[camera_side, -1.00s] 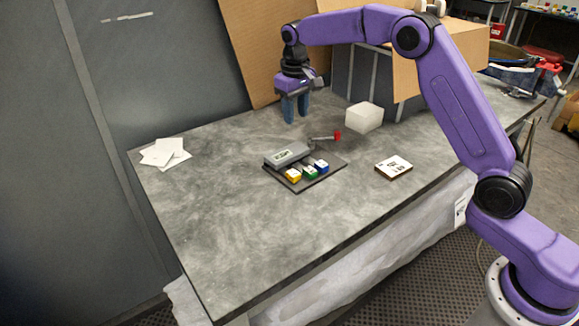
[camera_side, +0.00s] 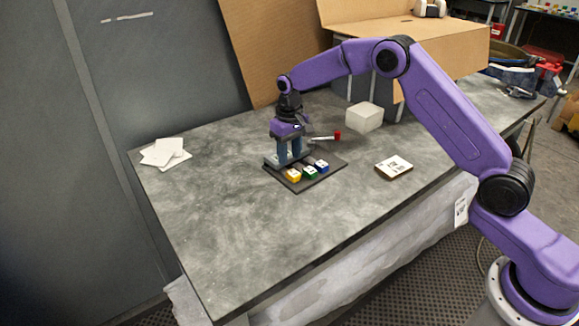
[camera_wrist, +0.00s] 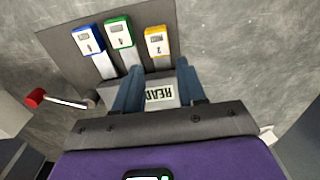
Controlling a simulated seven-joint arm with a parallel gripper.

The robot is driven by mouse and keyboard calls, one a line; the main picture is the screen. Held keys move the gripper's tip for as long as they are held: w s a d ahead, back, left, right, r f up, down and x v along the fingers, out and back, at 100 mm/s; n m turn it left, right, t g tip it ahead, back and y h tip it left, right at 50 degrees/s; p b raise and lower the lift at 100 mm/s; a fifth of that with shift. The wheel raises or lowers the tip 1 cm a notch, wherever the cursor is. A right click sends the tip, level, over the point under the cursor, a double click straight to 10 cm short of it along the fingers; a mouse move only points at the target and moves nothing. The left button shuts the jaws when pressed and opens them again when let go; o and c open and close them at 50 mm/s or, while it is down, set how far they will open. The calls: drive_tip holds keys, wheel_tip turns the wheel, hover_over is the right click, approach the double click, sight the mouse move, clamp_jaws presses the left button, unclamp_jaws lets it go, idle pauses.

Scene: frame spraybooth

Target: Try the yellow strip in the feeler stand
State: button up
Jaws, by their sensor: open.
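The feeler stand has a dark base plate (camera_side: 326,172) and a grey block marked READ (camera_wrist: 160,96), mostly hidden by my gripper in the side view. The yellow strip (camera_side: 293,175) lies on the plate with its handle outward, marked 2 in the wrist view (camera_wrist: 157,41). The green strip (camera_side: 310,172) and blue strip (camera_side: 322,166) lie beside it. My gripper (camera_wrist: 160,68) is open, fingers down over the block. In the wrist view the fingertips straddle the inner end of the yellow strip; I cannot tell whether they touch anything.
A red-ended grey bar (camera_side: 337,135) extends from near the block's far end. A white block (camera_side: 364,117) stands behind. A labelled card (camera_side: 394,167) lies at right, white papers (camera_side: 165,153) at left. The front of the table is clear.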

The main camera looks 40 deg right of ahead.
sight(289, 166)
drive_tip(key=shift+f, duration=2.4)
clamp_jaws()
